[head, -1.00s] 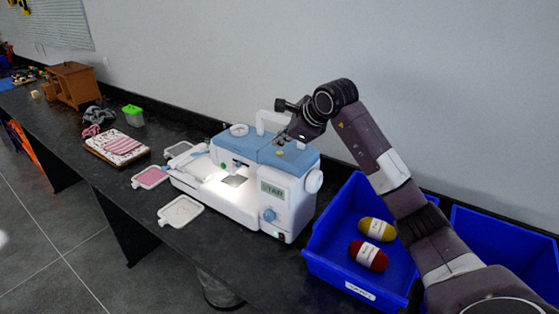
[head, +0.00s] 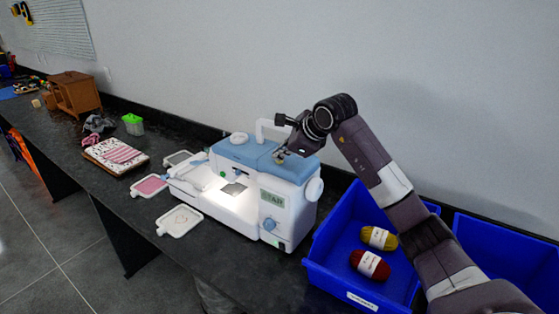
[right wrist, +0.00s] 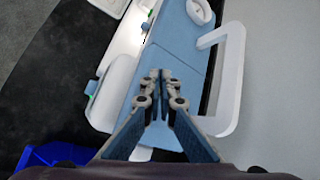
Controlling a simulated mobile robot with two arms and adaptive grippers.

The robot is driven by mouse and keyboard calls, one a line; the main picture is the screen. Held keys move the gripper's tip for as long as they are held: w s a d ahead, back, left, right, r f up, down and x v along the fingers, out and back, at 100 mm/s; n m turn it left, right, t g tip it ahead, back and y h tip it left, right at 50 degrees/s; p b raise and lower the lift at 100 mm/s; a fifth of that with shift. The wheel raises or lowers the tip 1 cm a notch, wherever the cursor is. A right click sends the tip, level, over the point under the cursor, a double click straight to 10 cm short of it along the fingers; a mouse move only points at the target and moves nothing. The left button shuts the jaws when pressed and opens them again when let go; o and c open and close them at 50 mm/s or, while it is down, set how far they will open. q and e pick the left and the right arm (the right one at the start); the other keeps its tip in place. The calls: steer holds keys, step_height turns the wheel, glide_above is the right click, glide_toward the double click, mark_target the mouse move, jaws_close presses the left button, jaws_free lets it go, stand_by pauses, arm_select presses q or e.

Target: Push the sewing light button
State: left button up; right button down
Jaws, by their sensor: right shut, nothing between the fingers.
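The white and blue sewing machine (head: 240,189) stands on the dark counter, and a bright light shines on its work area. My right gripper (head: 280,158) is shut and empty, pointing down at the blue top near the machine's right end. In the right wrist view, the shut fingertips (right wrist: 160,75) are over the blue top cover (right wrist: 172,52), with the white carry handle (right wrist: 232,85) to their right. The fingers hide the spot under them, so I cannot see a button there or tell whether they touch. My left gripper is not in view.
A blue bin (head: 335,275) with yellow yarn (head: 379,238) and red yarn (head: 370,265) stands right of the machine under my right arm. Small flat hoops or trays (head: 180,221) lie left of it. A grey wall rises behind the counter.

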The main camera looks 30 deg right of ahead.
steer(key=shift+f, duration=0.15)
stand_by(0.5)
steer(key=shift+f+b, duration=0.3)
steer(key=shift+b, duration=0.1)
steer(key=shift+r+p, duration=0.3)
steer(key=shift+r, duration=0.1)
step_height(320, 180, up, 6)
steer(key=p, duration=0.4)
steer(key=shift+r+p, duration=0.1)
steer(key=shift+p, duration=0.2)
steer(key=shift+a, duration=0.1)
stand_by(0.4)
